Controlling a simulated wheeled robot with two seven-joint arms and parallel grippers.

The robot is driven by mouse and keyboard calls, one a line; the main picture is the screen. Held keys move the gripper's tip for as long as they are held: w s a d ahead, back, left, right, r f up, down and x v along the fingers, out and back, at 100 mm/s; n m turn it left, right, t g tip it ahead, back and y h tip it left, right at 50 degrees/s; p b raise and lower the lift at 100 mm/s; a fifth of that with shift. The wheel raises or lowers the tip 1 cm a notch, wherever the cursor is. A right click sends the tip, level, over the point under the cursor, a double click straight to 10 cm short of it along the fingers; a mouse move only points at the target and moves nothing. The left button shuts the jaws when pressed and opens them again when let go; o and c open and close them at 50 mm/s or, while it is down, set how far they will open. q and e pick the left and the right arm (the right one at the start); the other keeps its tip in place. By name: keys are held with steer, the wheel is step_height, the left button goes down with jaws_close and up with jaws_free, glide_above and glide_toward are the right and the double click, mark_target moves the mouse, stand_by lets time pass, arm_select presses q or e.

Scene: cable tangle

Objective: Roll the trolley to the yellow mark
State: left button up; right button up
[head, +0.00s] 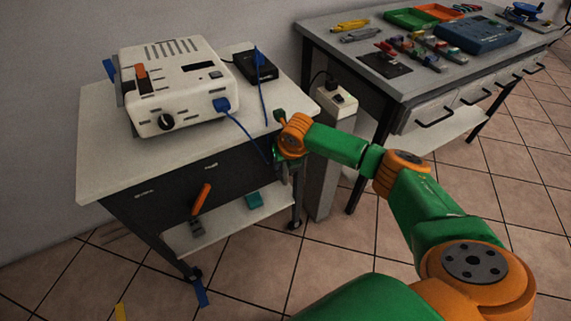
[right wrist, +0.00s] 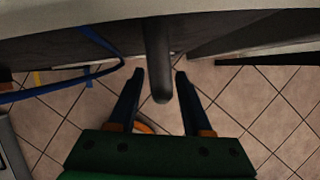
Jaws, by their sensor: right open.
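The trolley (head: 100,165) has a pale top, a dark drawer front and a low shelf. It stands against the wall at left. The yellow mark (head: 121,312) is on the floor at the bottom edge of the head view; it also shows in the right wrist view (right wrist: 37,78). My right gripper (right wrist: 159,78) is open at the trolley's right side. A dark rounded bar (right wrist: 158,55) under the top's edge lies between its fingers in that view; I cannot tell whether they touch it. In the head view its fingertips are mostly hidden. My left gripper is not in view.
A white device (head: 175,85) and a black box (head: 256,66) sit on the trolley. A blue cable (head: 243,128) hangs over its edge near my right gripper. A grey post (head: 322,180) and a workbench (head: 380,85) stand right. Blue tape (head: 201,293) marks the floor.

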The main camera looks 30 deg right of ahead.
jaws_close()
stand_by(1.4)
